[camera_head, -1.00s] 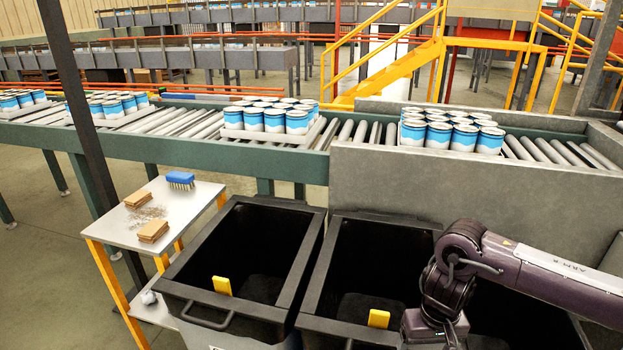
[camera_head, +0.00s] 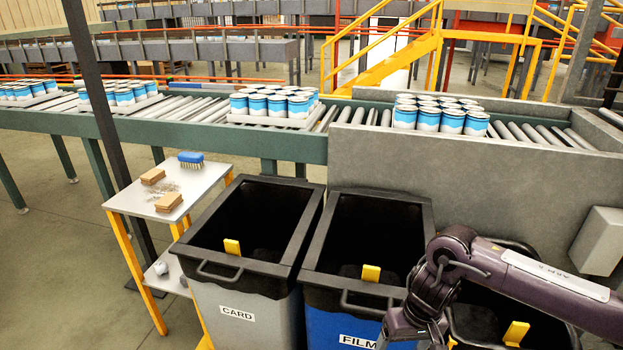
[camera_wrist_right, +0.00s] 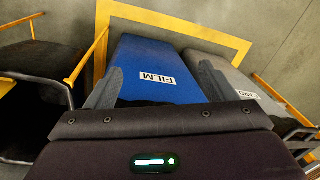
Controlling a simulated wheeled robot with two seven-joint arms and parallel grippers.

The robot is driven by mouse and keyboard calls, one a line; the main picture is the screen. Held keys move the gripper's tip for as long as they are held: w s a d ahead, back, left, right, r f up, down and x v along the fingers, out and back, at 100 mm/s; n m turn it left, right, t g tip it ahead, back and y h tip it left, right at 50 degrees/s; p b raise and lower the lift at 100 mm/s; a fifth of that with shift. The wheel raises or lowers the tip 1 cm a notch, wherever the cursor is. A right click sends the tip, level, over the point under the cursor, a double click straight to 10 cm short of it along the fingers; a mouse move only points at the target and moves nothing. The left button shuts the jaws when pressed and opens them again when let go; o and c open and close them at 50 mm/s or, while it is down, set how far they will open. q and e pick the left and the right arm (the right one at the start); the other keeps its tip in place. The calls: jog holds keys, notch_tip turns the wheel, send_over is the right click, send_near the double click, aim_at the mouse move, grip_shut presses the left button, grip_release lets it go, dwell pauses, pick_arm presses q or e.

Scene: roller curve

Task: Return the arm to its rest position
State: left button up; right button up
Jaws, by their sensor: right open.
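My right arm (camera_head: 530,285) comes in from the right in the head view, bent at a dark purple joint in front of the bins. Its hand drops to the bottom edge, where the fingers are cut off. In the right wrist view my right gripper (camera_wrist_right: 161,72) is open, its two dark fingers apart with nothing between them. Beyond them are the blue FILM bin (camera_wrist_right: 165,60) and the grey CARD bin (camera_wrist_right: 225,70). My left gripper is in neither view.
The CARD bin (camera_head: 236,300) and FILM bin (camera_head: 335,325) stand side by side, a third bin partly behind my arm. A small table (camera_head: 200,190) with a blue brush (camera_head: 190,158) stands left. Behind, a roller conveyor (camera_head: 195,115) carries trays of cans. A grey box (camera_head: 598,243) is at right.

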jog(key=w+a+f+n+t+y, duration=0.1)
jog(key=w+a+f+t+y, duration=0.15)
jog(key=a+f, duration=0.45)
jog(key=w+a+f+n+t+y, duration=0.1)
jog(key=w+a+f+y, duration=0.15)
jog(key=a+f, duration=0.5)
jog(key=s+d+f+t+h, duration=0.1)
jog(key=s+d+f, duration=0.3)
jog(key=f, duration=0.4)
jog(key=s+d+f+t, duration=0.1)
jog(key=s+d+f, duration=0.3)
jog(key=f, duration=0.4)
jog(key=s+d+f+g+h, duration=0.1)
jog(key=s+d+f, duration=0.2)
jog(key=s, duration=0.9)
jog(key=s+d+f+g+h, duration=0.2)
jog(key=s+d+f, duration=0.2)
jog(key=s+f, duration=0.3)
jog(key=s+d+f+g+h, duration=0.1)
jog(key=s+f, duration=0.4)
jog(key=s, duration=1.2)
jog(key=d+h, duration=0.1)
jog(key=d, duration=0.1)
jog(key=shift+d+f+m+g, duration=0.35)
jog(key=shift+d+f+m, duration=0.05)
